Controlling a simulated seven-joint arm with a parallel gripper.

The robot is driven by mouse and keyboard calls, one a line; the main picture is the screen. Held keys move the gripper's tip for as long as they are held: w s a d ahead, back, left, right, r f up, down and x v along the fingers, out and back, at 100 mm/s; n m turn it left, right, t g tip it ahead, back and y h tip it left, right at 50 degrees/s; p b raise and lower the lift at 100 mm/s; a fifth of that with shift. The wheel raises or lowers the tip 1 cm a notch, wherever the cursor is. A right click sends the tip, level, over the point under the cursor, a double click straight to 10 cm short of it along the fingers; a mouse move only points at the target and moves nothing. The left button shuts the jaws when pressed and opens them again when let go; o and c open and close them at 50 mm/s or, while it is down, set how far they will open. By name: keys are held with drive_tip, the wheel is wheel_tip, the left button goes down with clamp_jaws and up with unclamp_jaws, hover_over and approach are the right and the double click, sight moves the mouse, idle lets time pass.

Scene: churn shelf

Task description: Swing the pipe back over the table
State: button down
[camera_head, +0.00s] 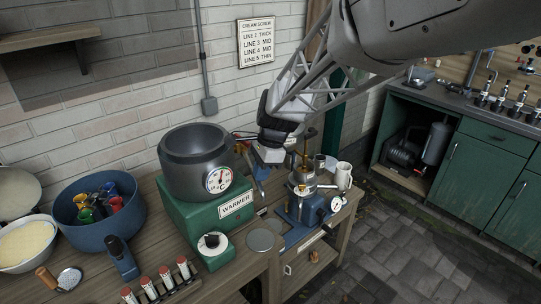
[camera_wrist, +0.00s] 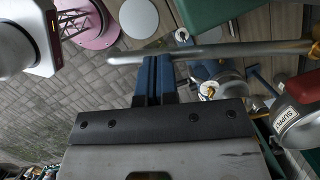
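A grey metal pipe (camera_wrist: 215,51) runs almost level across the wrist view. Its free end is at the left, with paving visible below it, and a brass fitting is at its right end. My gripper (camera_wrist: 157,60) has its two blue fingers close together, with no object visible between them. Their tips meet the pipe in the picture, near its free end; whether they touch it I cannot tell. In the head view my gripper (camera_head: 258,178) hangs above the wooden table (camera_head: 130,268), between the grey pot and the blue-based machine. The pipe is hard to make out there.
A grey pot (camera_head: 194,160) with a dial stands on the green warmer (camera_head: 205,211). The blue-based machine (camera_head: 307,207) and a white mug (camera_head: 343,176) are at the table's right end. A blue bowl (camera_head: 90,225) is at the left. Paved floor (camera_head: 405,235) lies open to the right.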

drive_tip(key=shift+d, duration=0.1)
drive_tip(key=w+d+r, duration=0.2)
drive_tip(key=d+r, duration=0.4)
drive_tip(key=r, duration=0.4)
drive_tip(key=shift+w+r, duration=0.3)
idle(0.4)
drive_tip(key=shift+w+d+m, duration=0.15)
drive_tip(key=shift+d+m, duration=0.25)
drive_tip(key=shift+d, duration=0.3)
drive_tip(key=shift+f, duration=0.1)
